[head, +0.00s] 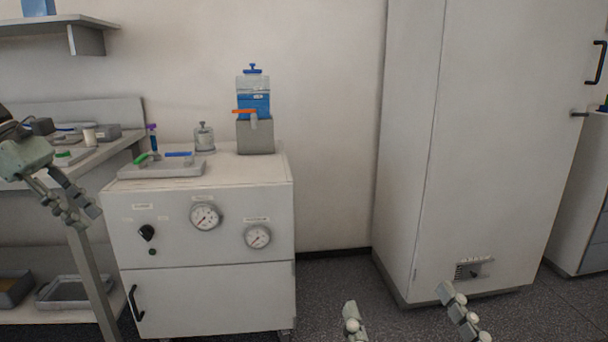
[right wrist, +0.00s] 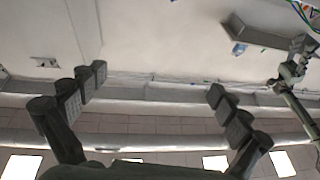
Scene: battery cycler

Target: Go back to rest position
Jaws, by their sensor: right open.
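My left gripper (head: 82,212) hangs at the left edge of the head view, in front of the shelf bench and left of the white cabinet. Its fingers overlap from this angle, so I cannot tell whether it is open or shut. My right gripper (head: 397,298) shows at the bottom of the head view, above the dark floor, with its two fingers wide apart. In the right wrist view its fingers (right wrist: 157,82) are also spread, with nothing between them. It is clear of the furniture.
The white cabinet (head: 205,296) with two gauges carries a grey tray (head: 160,170) with tools, a small grey canister and a blue-and-grey device (head: 255,135). A shelf bench (head: 112,151) stands at left. A tall locker (head: 480,150) stands at right. Open floor lies between cabinet and locker.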

